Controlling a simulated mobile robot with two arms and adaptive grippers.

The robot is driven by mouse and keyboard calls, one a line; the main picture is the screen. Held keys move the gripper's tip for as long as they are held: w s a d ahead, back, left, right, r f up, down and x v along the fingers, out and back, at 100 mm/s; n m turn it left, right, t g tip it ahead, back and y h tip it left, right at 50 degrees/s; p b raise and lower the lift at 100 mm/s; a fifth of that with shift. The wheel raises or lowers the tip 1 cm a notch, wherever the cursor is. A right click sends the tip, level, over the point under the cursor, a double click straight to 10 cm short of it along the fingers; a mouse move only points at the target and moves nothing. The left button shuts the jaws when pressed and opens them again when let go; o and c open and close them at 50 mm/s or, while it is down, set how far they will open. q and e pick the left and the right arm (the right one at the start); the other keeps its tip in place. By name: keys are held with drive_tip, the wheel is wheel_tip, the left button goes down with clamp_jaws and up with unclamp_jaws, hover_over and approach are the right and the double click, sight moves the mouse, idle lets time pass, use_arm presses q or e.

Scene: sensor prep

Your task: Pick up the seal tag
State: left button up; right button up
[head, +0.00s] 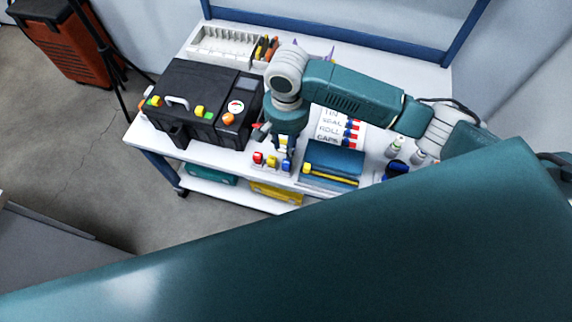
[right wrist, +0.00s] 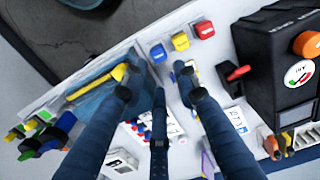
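My right gripper (head: 287,146) points down over the front of the white cart, just behind the blue cap (head: 287,165). In the right wrist view its fingers (right wrist: 157,75) are spread, with nothing seen held between them. Beyond the tips are the blue cap (right wrist: 158,53), a yellow cap (right wrist: 180,41) and a red cap (right wrist: 204,29). I cannot pick out the seal tag with certainty; the fingers hide part of the cart top. My left gripper is not in view.
The black case (head: 205,100) stands left of the gripper. A blue box with a yellow bar (head: 332,163) is close on its right. A printed list card (head: 331,125) and small bottles (head: 396,145) are farther right. A white bin rack (head: 222,45) stands behind.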

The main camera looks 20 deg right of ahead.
sight(288, 163)
drive_tip(key=f, duration=1)
drive_tip(key=shift+s+f, duration=0.2)
drive_tip(key=shift+f, duration=0.15)
drive_tip(key=shift+s+d, duration=0.1)
drive_tip(key=c, duration=0.4)
